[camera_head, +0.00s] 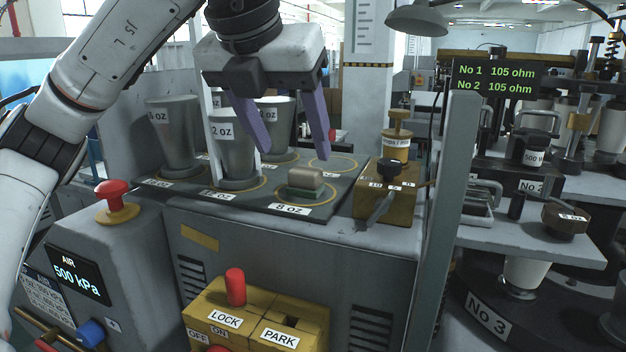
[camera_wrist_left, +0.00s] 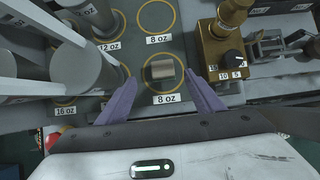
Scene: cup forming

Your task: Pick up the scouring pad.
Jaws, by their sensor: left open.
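The scouring pad (camera_head: 305,181) is a small block with a beige top and a green layer underneath. It lies on the front spot labelled 8 oz on the dark plate (camera_head: 345,186). In the left wrist view the pad (camera_wrist_left: 160,70) shows its beige upper part, between and beyond the fingertips. My left gripper (camera_head: 296,156) points down above the pad, its two purple fingers spread apart with nothing between them. It also shows in the left wrist view (camera_wrist_left: 161,80). My right gripper is in neither view.
Several grey cup forms stand left of the pad, the nearest being the 12 oz one (camera_head: 233,150). A brass valve block (camera_head: 386,200) with a lever stands close on the right. The rear 8 oz spot (camera_head: 333,163) is empty.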

